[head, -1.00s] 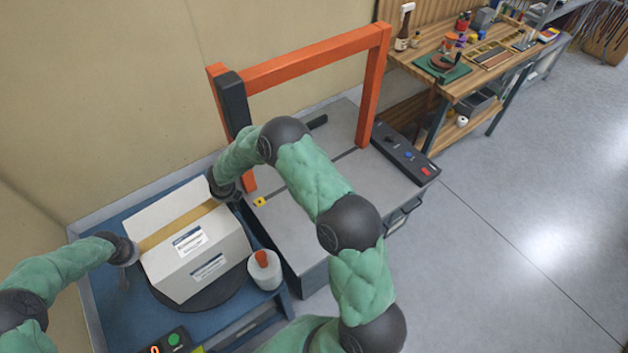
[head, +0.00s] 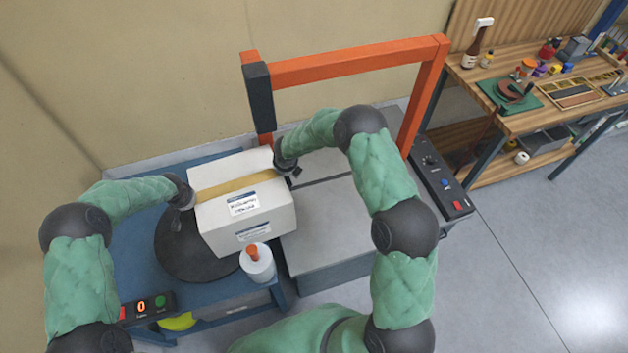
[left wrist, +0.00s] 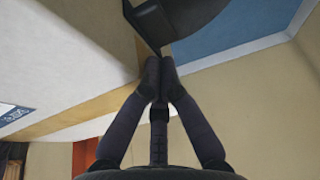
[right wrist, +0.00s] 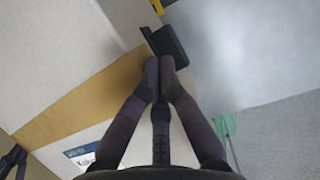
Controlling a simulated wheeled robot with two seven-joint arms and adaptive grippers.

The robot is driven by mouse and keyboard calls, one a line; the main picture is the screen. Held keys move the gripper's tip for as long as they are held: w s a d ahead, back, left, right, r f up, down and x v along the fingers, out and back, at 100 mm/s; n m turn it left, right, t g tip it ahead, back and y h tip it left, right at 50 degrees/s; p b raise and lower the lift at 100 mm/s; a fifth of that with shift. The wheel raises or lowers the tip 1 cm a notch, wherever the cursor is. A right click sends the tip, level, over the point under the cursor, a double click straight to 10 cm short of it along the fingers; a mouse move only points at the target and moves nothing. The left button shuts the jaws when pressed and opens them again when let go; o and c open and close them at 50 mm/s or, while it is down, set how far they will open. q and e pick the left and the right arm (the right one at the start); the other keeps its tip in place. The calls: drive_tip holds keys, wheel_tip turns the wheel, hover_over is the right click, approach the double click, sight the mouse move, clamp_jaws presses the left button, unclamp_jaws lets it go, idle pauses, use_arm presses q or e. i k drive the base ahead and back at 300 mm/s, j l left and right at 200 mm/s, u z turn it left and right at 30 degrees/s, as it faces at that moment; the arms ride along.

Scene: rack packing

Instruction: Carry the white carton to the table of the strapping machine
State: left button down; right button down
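The white carton (head: 247,219), with a tan tape strip and printed labels, is held between my two grippers. It hangs over the right part of the black turntable and toward the edge of the strapping machine's grey table (head: 335,215). My left gripper (head: 176,218) is at its left side and my right gripper (head: 296,171) at its right side. In the left wrist view (left wrist: 160,80) and the right wrist view (right wrist: 160,78) the fingers are closed together against the carton, by a dark piece. The exact grip is partly hidden.
The orange machine frame (head: 350,63) stands behind the grey table, with a control panel (head: 440,180) on its right. The black turntable (head: 180,262) sits on a blue table (head: 130,245). A white bottle with an orange top (head: 257,265) stands close to the carton's front. A wooden workbench (head: 520,120) is farther right.

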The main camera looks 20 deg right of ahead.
sight(347, 192)
drive_tip(key=l, duration=1.1)
drive_tip(key=k+l, duration=0.1)
drive_tip(key=l, duration=1)
